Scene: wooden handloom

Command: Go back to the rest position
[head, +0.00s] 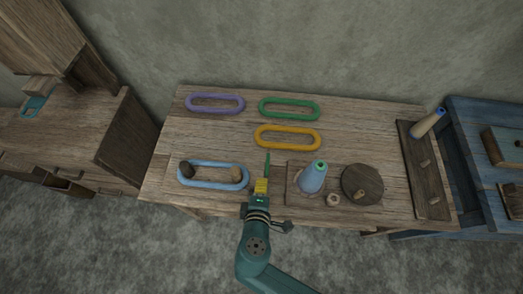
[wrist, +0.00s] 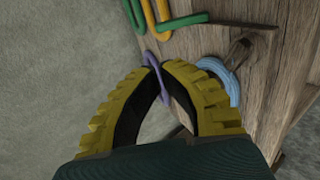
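My gripper (head: 262,186) is over the front part of the wooden table (head: 222,135), between the blue ring and the spool board. In the wrist view its yellow, black-lined fingers (wrist: 161,68) arch together, with their tips almost meeting. I see nothing held between them. The purple ring (wrist: 150,58) shows behind the tips, well apart from them in the head view (head: 215,94). A thin dark green stick (head: 267,162) lies just beyond my gripper in the head view; I cannot tell whether they touch.
Green (head: 289,98), yellow (head: 260,133) and blue (head: 213,187) rings lie on the table. A blue cone spool (head: 313,176) and a round wooden disc (head: 362,184) stand to the right. A board with a tilted spool (head: 427,124) is at the far right. The table's left middle is clear.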

